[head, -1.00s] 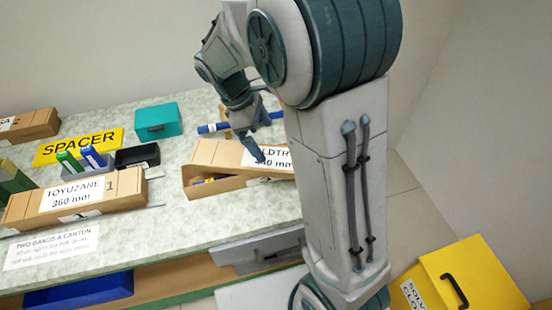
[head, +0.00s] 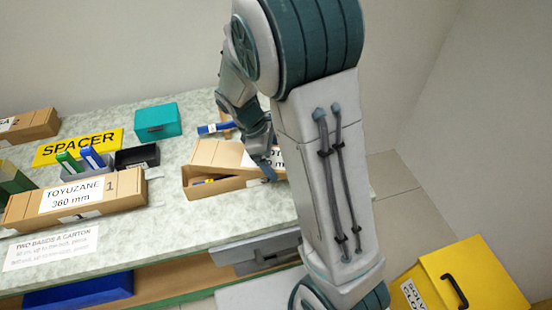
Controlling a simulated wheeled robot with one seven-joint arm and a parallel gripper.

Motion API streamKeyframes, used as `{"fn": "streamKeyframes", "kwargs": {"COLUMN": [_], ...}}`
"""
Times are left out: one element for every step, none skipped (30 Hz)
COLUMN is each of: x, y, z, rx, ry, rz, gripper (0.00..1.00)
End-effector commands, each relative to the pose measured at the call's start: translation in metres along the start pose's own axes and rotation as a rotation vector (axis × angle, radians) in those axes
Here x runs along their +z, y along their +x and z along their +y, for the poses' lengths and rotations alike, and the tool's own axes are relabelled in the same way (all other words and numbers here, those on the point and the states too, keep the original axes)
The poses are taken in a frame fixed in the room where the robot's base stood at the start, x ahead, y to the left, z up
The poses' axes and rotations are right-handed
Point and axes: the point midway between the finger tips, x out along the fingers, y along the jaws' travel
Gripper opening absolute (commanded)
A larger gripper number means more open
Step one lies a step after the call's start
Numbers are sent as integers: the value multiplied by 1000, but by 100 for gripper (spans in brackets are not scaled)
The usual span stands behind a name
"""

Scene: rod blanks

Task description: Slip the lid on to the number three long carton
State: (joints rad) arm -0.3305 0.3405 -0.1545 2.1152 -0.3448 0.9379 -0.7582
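My gripper (head: 270,174) points down at the front right of the lid and carton. Its fingers are small and partly covered, so I cannot tell whether they are open or touch the lid.
A closed carton (head: 125,190) marked TOYUZANE 360 mm, number 1, lies to the left. Behind are a black tray (head: 137,157), a teal box (head: 158,121) and a yellow SPACER sign (head: 78,147). A yellow bin (head: 470,280) stands at lower right.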

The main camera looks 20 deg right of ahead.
Motion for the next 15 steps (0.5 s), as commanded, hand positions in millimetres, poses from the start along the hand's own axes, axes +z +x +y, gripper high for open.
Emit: {"fn": "streamKeyframes", "kwargs": {"x": [0, 0, 0, 0, 0, 0, 0, 0, 0, 0, 0, 0, 1, 1, 2], "y": [0, 0, 0, 0, 0, 0, 0, 0, 0, 0, -1, -1, -2, -3, -5], "z": [0, 0, 0, 0, 0, 0, 0, 0, 0, 0, 0, 0, 0, 0, 0], "rx": [0, 0, 0, 0, 0, 0, 0, 0, 0, 0, 0, 0, 0, 1, 1], "ry": [0, 0, 0, 0, 0, 0, 0, 0, 0, 0, 0, 0, 0, 1, 1], "rz": [0, 0, 0, 0, 0, 0, 0, 0, 0, 0, 0, 1, 1, 1, 1], "gripper": [75, 67, 61, 61, 61, 57, 57, 57, 57, 57, 57, 57, 57, 57, 57]}}
